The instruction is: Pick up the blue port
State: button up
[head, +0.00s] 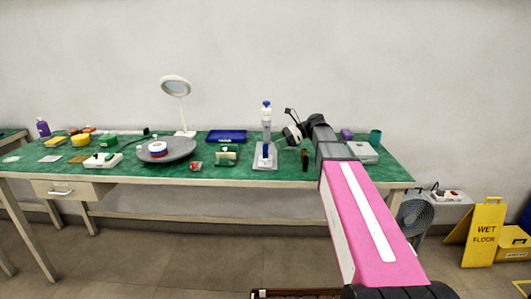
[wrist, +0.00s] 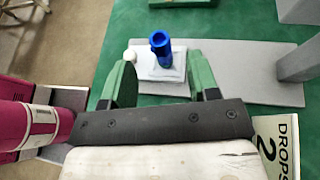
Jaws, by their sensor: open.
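The blue port (wrist: 160,45) stands upright in the wrist view on a small white block (wrist: 150,70), which is on a grey plate (wrist: 235,75). In the head view the blue port (head: 265,151) shows small and upright on the grey base of a stand (head: 264,164). My gripper (wrist: 162,62) has two green fingers, spread wide and empty. In the wrist picture the port appears between the fingertips and slightly past them, with visible gaps on both sides. I cannot tell the height of the fingers above it. The fingers are not clear in the head view.
A grey upright (wrist: 298,62) rises from the plate's right side; in the head view a column with a blue top (head: 266,112) stands there. Green table shows around the plate.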

aim_at(265, 152)
jog(key=x, duration=0.7)
jog(key=shift+a, duration=0.3)
jog(key=shift+r, duration=0.1)
jog(key=shift+c, duration=0.3)
grip_shut()
